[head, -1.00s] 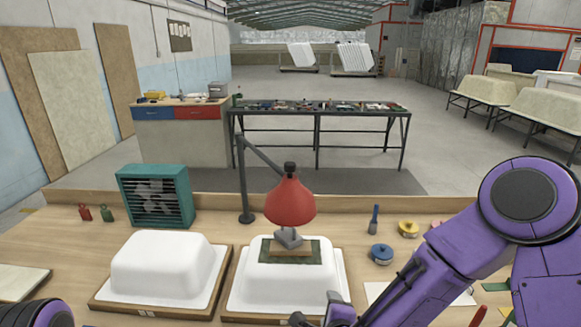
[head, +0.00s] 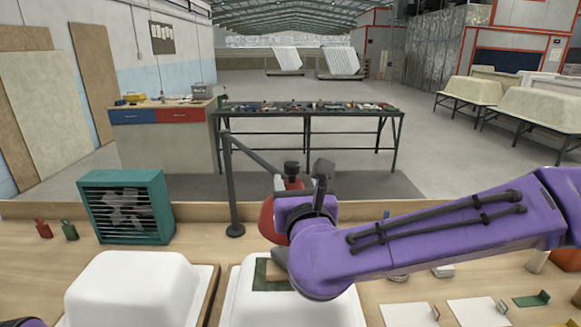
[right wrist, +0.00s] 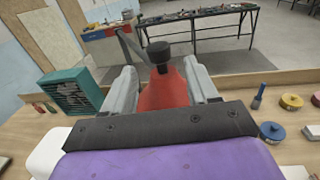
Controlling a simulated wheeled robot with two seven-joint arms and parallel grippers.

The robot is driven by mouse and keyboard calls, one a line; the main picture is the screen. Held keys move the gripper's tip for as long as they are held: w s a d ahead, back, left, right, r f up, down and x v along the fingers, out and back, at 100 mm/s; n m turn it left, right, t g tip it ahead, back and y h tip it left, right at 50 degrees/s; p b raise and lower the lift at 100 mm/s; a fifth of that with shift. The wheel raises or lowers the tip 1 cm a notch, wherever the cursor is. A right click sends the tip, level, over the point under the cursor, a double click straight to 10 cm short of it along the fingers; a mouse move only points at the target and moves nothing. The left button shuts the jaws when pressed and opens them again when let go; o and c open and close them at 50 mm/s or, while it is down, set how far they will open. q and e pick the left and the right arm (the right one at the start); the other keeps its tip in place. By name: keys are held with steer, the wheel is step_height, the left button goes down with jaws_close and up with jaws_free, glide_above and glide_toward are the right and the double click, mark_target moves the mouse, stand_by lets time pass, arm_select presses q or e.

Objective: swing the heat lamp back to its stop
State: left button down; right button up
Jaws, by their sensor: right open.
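The heat lamp has a red shade (head: 267,218) with a black knob (head: 291,168) on top. It hangs from a dark swing arm (head: 255,157) on an upright post (head: 232,190), over the right-hand white tub shell (head: 240,300). My right gripper (head: 300,182) is at the lamp and covers much of the shade. In the right wrist view my grey fingers (right wrist: 161,82) are open, one on each side of the red shade (right wrist: 162,95); I cannot tell whether they touch it. My left gripper is not in view.
A second white tub shell (head: 130,290) stands at the left. A teal fan heater (head: 125,207) stands behind it, left of the post. Blue and yellow tape rolls (right wrist: 272,131) (right wrist: 291,102) lie at the right. The bench's back ledge (head: 190,210) runs behind everything.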

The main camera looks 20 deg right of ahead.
mark_target(293, 175)
steer(key=w, duration=0.2)
steer(key=w+p, duration=0.1)
steer(key=w, duration=0.1)
steer(key=w+d, duration=0.1)
steer(key=w, duration=0.1)
steer(key=shift+w+f+p, duration=0.2)
steer(key=shift+w+p, duration=0.05)
steer(key=shift+p, duration=0.1)
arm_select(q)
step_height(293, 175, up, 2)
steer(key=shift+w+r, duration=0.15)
arm_select(e)
steer(key=shift+s, duration=0.1)
